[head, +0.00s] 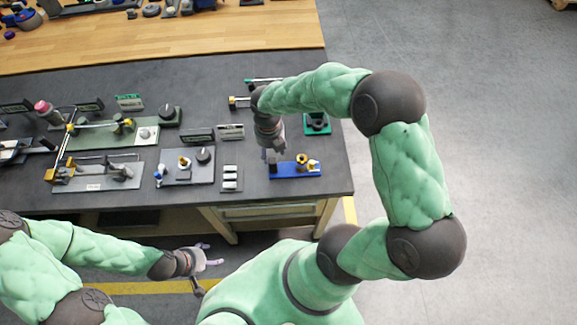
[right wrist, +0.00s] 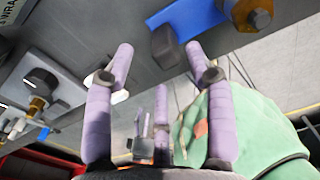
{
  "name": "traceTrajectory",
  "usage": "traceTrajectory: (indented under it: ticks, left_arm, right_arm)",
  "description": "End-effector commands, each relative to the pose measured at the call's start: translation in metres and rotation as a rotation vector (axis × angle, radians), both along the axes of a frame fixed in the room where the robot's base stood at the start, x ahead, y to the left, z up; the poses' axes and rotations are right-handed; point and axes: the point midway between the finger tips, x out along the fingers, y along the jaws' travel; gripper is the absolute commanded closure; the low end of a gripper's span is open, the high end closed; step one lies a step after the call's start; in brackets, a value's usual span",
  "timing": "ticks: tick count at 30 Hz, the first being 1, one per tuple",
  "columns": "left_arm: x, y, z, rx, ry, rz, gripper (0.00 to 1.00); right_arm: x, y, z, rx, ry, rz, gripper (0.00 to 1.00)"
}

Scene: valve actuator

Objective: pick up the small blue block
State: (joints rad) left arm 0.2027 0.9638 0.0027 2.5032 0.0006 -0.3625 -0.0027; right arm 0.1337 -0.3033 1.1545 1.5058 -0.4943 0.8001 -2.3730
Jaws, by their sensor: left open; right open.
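A blue rectangular block (head: 297,172) lies near the bench's front right edge and carries brass fittings. Its blue surface also shows at the top of the right wrist view (right wrist: 190,15), with a dark block (right wrist: 165,46) at its near end. My left gripper (head: 213,255) is open and empty, below the bench front.
A grey plate with a knob (head: 190,168) and a small panel with white switches (head: 230,178) lie left of the block. A green fixture (head: 317,123) stands behind it. More fixtures cover the left of the dark bench top (head: 215,85). Open floor lies right.

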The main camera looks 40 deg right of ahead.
Motion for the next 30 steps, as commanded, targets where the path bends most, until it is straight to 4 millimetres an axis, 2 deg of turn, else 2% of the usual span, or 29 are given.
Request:
traceTrajectory:
  ticks: [5,15,25,30]
  left_arm:
    - [0.0,0.0,-0.001,0.0,0.0,0.0,0.33]
    - [0.0,0.0,-0.009,0.0,0.0,0.0,0.33]
    - [0.0,0.0,-0.009,0.0,0.0,0.0,0.33]
    - [0.0,0.0,-0.009,0.0,0.0,0.0,0.33]
  right_arm:
    - [-0.001,0.0,-0.01,0.0,0.0,0.0,0.45]
    - [-0.007,0.002,-0.053,0.001,0.001,-0.001,0.45]
    - [-0.006,0.002,-0.058,0.0,-0.001,-0.001,0.45]
    - [-0.006,0.002,-0.058,0.001,-0.001,-0.001,0.93]
